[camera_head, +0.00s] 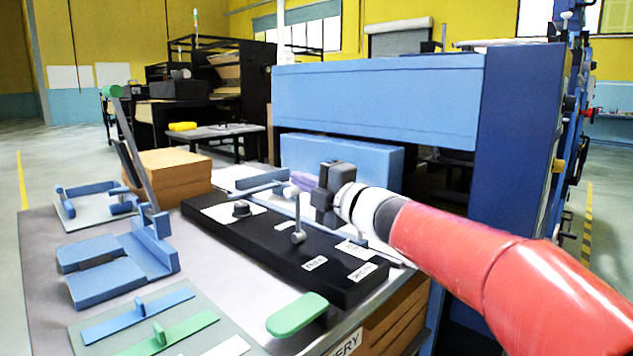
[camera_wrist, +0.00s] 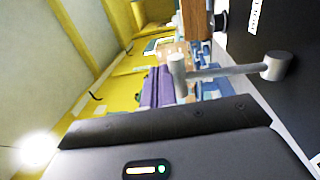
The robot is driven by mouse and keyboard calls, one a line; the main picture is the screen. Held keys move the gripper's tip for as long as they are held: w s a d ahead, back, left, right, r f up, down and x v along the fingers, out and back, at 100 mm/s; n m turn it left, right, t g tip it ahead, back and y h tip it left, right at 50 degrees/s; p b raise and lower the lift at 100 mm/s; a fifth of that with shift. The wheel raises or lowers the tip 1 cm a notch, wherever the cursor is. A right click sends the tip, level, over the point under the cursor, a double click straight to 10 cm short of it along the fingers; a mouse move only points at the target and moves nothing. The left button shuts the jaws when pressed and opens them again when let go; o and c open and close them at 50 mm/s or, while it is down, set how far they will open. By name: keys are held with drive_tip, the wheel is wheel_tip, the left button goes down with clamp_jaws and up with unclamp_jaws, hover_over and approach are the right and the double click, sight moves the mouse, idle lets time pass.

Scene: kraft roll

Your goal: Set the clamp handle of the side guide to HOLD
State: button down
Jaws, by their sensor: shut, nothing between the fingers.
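A grey lever with a round knob end (camera_head: 298,236), which looks like the clamp handle, stands on a long black panel (camera_head: 265,245). In the wrist view the grey handle (camera_wrist: 222,72) runs sideways from a thick round end at right to a capped end beside my fingers. White labels lie on the panel near it, including one label (camera_head: 315,263) in front; their words are too small to read. My gripper (camera_head: 300,181), with purple fingers, is over the panel's far side, near the handle's upper end. Its fingers (camera_wrist: 158,88) are shut and empty. I cannot tell whether they touch the handle.
A black knob (camera_head: 241,208) sits on a white plate on the panel. Blue bars (camera_head: 250,183) lie behind it. A large blue machine (camera_head: 380,95) rises beyond. A green handle (camera_head: 297,314) is in front, and blue fixtures (camera_head: 120,262) stand at left.

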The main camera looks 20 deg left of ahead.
drive_tip(key=shift+f+p+x, duration=0.2)
drive_tip(key=shift+p+x, duration=0.05)
drive_tip(key=shift+x, duration=0.85)
drive_tip(key=shift+f+p+x, duration=0.2)
drive_tip(key=shift+x, duration=0.9)
drive_tip(key=shift+w+a+f, duration=0.15)
drive_tip(key=shift+w+a, duration=0.1)
drive_tip(key=shift+a, duration=0.2)
idle(0.4)
